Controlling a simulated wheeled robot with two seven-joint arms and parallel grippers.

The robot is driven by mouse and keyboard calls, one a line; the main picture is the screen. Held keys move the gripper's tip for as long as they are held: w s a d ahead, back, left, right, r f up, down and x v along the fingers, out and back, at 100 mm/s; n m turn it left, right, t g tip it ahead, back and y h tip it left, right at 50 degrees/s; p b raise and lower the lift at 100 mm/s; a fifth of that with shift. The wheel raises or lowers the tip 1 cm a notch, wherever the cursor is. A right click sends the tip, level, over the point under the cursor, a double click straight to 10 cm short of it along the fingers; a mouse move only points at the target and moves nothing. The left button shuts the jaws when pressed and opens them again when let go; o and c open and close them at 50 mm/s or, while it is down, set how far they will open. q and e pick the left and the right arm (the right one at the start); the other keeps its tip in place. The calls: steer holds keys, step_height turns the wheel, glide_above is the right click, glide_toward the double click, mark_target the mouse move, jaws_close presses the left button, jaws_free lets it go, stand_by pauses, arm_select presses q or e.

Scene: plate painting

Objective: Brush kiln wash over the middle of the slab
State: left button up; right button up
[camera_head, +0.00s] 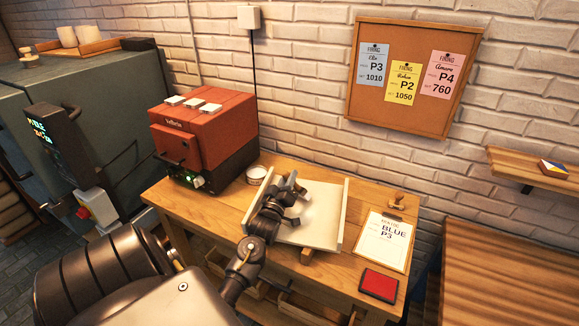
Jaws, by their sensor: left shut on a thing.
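A pale slab (318,215) with raised side walls lies on the wooden table, in the middle of the head view. My left gripper (289,190) is over the slab's left part, its arm coming in from the lower left. It is shut on a small wooden-looking thing, probably the brush, largely hidden by the fingers. Whether its tip touches the slab cannot be told. A small round white-topped pot (256,173), perhaps the kiln wash, stands left of the slab. My right gripper is not in view.
A red kiln (205,130) stands at the table's left end. Right of the slab are a "BLUE P3" card (383,240), a wooden stamp (397,200) and a red pad (379,285). A pinboard (415,75) with three cards hangs on the brick wall.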

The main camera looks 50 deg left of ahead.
arm_select(q)
steer(key=shift+s+d, duration=0.1)
steer(key=shift+s, duration=0.05)
steer(key=shift+s+d+p, duration=0.6)
steer(key=shift+s+p, duration=0.1)
steer(key=shift+s, duration=0.15)
steer(key=shift+s+d+f, duration=0.1)
steer(key=shift+s+d, duration=0.2)
steer(key=shift+s, duration=0.2)
steer(key=shift+s+d+p, duration=0.1)
steer(key=shift+p, duration=0.2)
steer(key=shift+s+d, duration=0.15)
steer(key=shift+s, duration=0.05)
steer(key=shift+s+d+p, duration=0.35)
steer(key=shift+s+p, duration=0.05)
steer(key=shift+s, duration=0.15)
steer(key=shift+s+d+p, duration=0.35)
steer(key=shift+s+p, duration=0.05)
steer(key=shift+s, duration=0.15)
steer(key=shift+s, duration=0.1)
